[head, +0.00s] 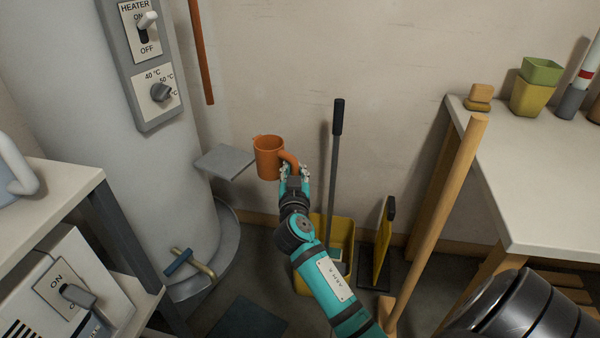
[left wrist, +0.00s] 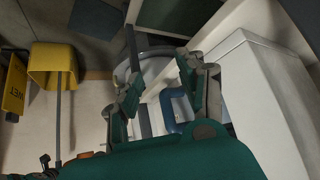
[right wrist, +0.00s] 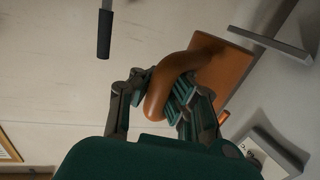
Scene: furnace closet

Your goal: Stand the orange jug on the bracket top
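The orange jug (head: 267,157) is held upright in the air just right of the bracket top (head: 225,162), a small grey plate beside the tank. My right gripper (head: 293,172) is shut on the jug's curved handle (right wrist: 165,85). In the right wrist view the jug body (right wrist: 226,75) is beyond the fingers, with the grey bracket (right wrist: 275,42) past it. My left gripper (left wrist: 160,85) shows only in its wrist view, its fingers apart and nothing between them.
The white tank with its heater panel (head: 150,60) stands left of the bracket. An orange pipe (head: 201,50) hangs above it.

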